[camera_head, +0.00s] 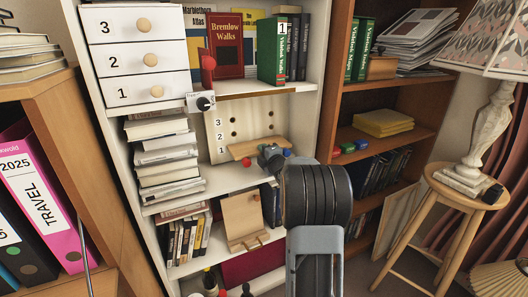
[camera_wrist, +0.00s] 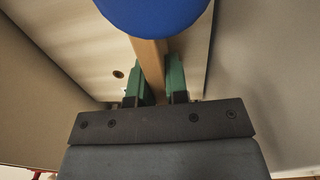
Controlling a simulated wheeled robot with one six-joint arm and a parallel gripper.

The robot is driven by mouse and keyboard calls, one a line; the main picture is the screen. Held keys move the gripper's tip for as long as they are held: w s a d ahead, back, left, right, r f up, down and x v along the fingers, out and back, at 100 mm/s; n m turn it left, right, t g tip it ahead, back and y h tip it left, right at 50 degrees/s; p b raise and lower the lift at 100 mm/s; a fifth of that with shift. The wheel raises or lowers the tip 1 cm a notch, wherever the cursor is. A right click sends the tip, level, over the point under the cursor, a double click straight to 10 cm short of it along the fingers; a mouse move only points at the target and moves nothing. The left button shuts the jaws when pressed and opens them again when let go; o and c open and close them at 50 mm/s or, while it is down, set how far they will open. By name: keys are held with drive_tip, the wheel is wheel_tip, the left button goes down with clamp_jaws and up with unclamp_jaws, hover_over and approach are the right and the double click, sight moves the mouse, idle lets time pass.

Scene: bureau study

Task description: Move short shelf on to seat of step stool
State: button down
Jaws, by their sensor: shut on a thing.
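The short shelf (camera_head: 252,148), a light wooden plank, is in front of a cream board (camera_head: 219,122) with holes and the numbers 3, 2, 1. My gripper (camera_head: 272,156) is at its right part. In the wrist view, my green fingers (camera_wrist: 159,82) are shut on a narrow wooden piece (camera_wrist: 150,60), which seems to be the shelf. A blue round thing (camera_wrist: 152,14) covers its upper part. A small wooden piece with an upright panel and low ledge (camera_head: 240,218), perhaps the step stool, stands one bay below. My arm hides part of the right side.
White bookcase sides and books (camera_head: 165,160) flank the bay. A red thing (camera_head: 246,162) and a blue thing (camera_head: 287,153) are near the plank. A three-drawer box (camera_head: 137,55) is above left. A lamp (camera_head: 490,125) stands on a round stool (camera_head: 455,195) at right.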

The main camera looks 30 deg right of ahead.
drive_tip(key=shift+r, duration=0.2)
drive_tip(key=shift+r+p, duration=0.7)
drive_tip(key=shift+r, duration=0.9)
drive_tip(key=s+a+b, duration=0.2)
drive_tip(key=s+b, duration=0.1)
drive_tip(key=s, duration=1.3)
idle(0.4)
idle(0.5)
